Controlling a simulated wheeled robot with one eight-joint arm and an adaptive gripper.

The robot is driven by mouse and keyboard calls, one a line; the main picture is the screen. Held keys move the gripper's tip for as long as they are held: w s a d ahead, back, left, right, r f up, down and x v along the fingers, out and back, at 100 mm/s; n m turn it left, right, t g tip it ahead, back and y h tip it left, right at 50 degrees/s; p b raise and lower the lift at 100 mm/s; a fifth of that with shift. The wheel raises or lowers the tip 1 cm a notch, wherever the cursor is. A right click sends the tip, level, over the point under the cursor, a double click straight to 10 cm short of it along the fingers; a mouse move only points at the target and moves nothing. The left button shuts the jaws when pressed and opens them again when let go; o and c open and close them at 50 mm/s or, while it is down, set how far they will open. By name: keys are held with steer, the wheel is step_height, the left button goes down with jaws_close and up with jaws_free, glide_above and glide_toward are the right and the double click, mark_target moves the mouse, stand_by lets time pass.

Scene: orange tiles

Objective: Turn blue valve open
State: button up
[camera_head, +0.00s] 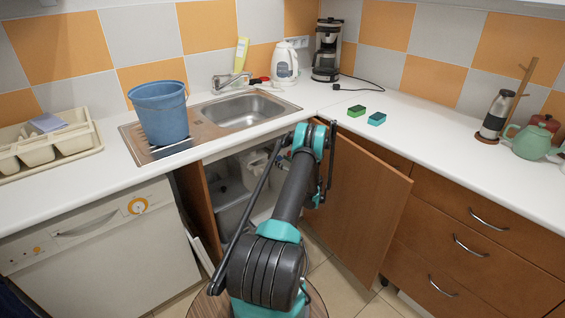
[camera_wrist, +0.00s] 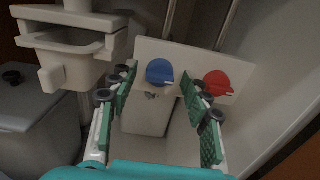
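The blue valve (camera_wrist: 159,72) is a round knob with a short lever pointing right, on a pale panel (camera_wrist: 190,58) in the wrist view. The red valve (camera_wrist: 217,83) sits to its right on the same panel. My gripper (camera_wrist: 157,88) is open, its green-padded fingers apart. The blue valve appears in the gap between the fingertips, the right finger lying between the two valves in the picture. I cannot tell whether a finger touches either valve. In the head view my arm reaches into the open cabinet under the sink, and my gripper is mostly hidden there.
The open cabinet door (camera_head: 358,205) stands close to the right of my arm. A blue bucket (camera_head: 160,112) stands on the drainboard beside the sink (camera_head: 246,110).

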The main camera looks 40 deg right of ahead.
steer(key=s, duration=0.7)
steer(key=shift+s+d, duration=0.25)
steer(key=shift+d, duration=0.05)
stand_by(0.5)
